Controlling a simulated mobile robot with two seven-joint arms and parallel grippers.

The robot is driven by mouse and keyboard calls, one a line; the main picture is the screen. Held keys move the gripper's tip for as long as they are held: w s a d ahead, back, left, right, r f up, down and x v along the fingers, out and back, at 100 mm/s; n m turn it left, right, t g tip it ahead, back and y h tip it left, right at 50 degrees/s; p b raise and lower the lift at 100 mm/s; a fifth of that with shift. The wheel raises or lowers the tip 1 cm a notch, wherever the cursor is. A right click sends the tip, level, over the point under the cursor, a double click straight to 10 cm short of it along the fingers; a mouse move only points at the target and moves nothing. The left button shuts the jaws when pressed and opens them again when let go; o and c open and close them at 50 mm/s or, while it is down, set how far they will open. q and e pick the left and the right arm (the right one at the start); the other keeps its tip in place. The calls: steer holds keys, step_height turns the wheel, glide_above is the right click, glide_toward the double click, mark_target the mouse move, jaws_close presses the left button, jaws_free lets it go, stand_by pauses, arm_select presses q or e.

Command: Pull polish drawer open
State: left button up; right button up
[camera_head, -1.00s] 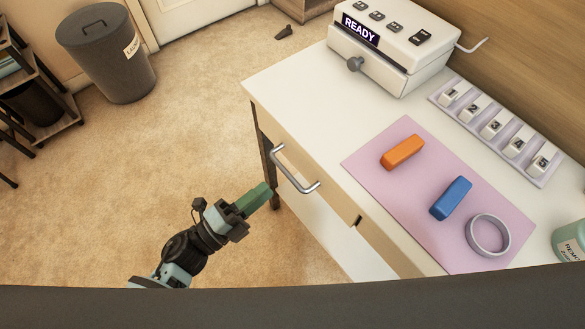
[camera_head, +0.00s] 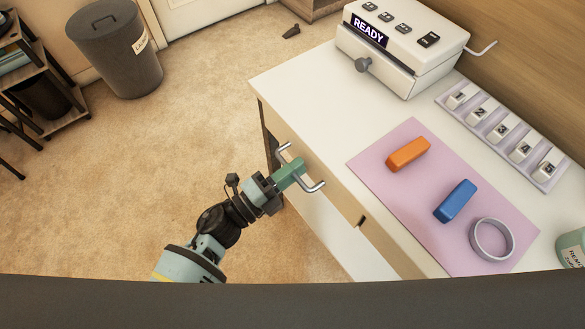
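The drawer front (camera_head: 340,195) is a pale tan panel on the near left side of the white desk, and it looks shut. Its silver bar handle (camera_head: 316,188) sticks out from it. My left gripper (camera_head: 290,174), with green fingers, is at the middle of the handle and covers that part of the bar. The handle's two ends show on either side of the fingers. I cannot tell whether the fingers are closed on the bar. My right gripper is not in view.
On the desk top (camera_head: 300,95) are a pink mat (camera_head: 400,210) with an orange block (camera_head: 408,154), a blue block (camera_head: 455,201) and a grey ring (camera_head: 491,239), a READY machine (camera_head: 400,45) and a numbered rack (camera_head: 502,135). The floor (camera_head: 150,170) left of the drawer is clear.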

arm_select(q)
jaws_close()
steer(key=r+p+v, duration=0.1)
steer(key=r+v, duration=0.1)
steer(key=v, duration=0.8)
steer(key=r+p+v, duration=0.1)
steer(key=r+v, duration=0.1)
steer(key=v, duration=0.8)
steer(key=shift+s+a, duration=0.4)
steer(key=shift+a, duration=0.15)
jaws_free()
